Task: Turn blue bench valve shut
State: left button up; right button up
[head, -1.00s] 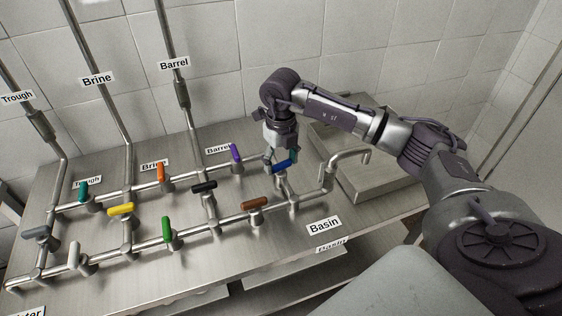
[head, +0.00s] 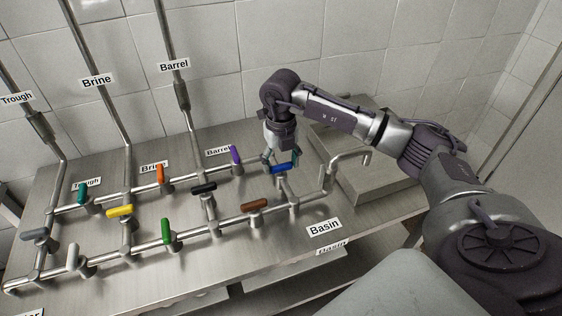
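The blue valve handle (head: 282,169) sits on the bench pipework at the right end of the back row, near the curved spout. It lies nearly crosswise in the picture, its right end slightly higher. My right gripper (head: 281,159) points down over it from above. Its fingers are spread, one near each end of the handle; whether they touch it I cannot tell. The valve's stem is partly hidden under the handle. My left gripper is out of view.
Close by are a purple handle (head: 236,155), a black handle (head: 204,188) and a brown handle (head: 255,205). A spout (head: 345,162) rises to the right, beside a metal basin (head: 390,188). Other coloured handles stand farther left.

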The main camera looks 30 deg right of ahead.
aim_at(281, 165)
jog(key=o, duration=0.4)
notch_tip(281, 165, up, 12)
dwell(0.5)
jog(key=shift+f, duration=0.1)
dwell(0.4)
